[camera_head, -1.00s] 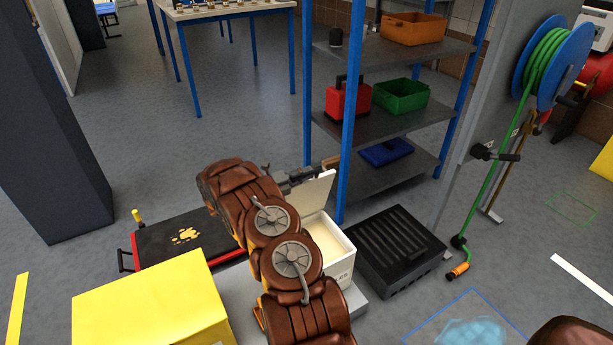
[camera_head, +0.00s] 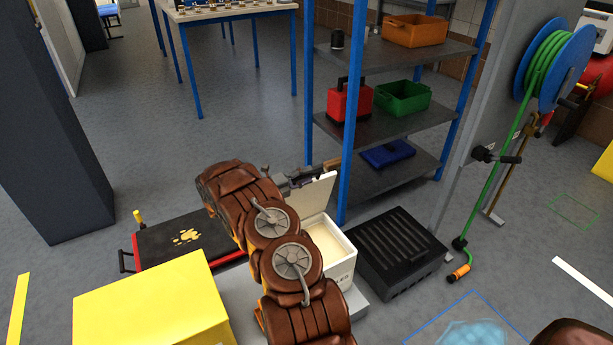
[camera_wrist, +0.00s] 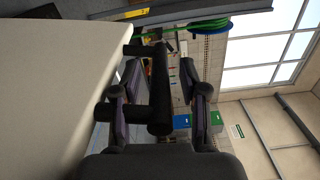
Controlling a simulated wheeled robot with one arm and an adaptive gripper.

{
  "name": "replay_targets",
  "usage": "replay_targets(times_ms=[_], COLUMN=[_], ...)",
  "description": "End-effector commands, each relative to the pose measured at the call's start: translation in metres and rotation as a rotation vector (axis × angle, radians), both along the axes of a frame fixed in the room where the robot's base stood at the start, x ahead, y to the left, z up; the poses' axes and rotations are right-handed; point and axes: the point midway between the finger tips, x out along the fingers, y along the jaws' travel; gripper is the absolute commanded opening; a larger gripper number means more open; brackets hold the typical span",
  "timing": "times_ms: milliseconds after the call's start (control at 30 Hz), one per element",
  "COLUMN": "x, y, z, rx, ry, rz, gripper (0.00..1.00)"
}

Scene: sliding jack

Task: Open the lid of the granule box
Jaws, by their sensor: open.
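The granule box (camera_head: 343,270) is white and stands on a light grey base, with pale contents showing inside. Its lid (camera_head: 318,194) is raised and stands steeply at the box's back edge. My gripper (camera_head: 300,178) is behind the lid in the head view, partly hidden by my brown arm. In the wrist view the lid's pale face (camera_wrist: 60,85) fills the left side, with a black bar handle (camera_wrist: 160,95) on it. My gripper (camera_wrist: 160,70) is open, one finger on each side of the handle. I cannot tell whether either finger touches it.
A blue-post shelf (camera_head: 345,130) stands just behind the box. A black slatted crate (camera_head: 395,250) is close on the right. A yellow box (camera_head: 150,310) and a black-topped red cart (camera_head: 180,240) are on the left. Open floor lies beyond the cart.

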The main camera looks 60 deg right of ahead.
Motion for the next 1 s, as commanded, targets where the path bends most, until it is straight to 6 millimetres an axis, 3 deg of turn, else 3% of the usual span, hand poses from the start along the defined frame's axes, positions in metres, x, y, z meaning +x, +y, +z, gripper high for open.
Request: replay_targets(times_ms=[600, 1000], x=[0.045, 0.049], y=[0.093, 0.104], z=[0.000, 0.000], rx=[-0.001, -0.001], ry=[-0.002, 0.001], rz=[0.005, 0.002], gripper=[0.43, 0.43])
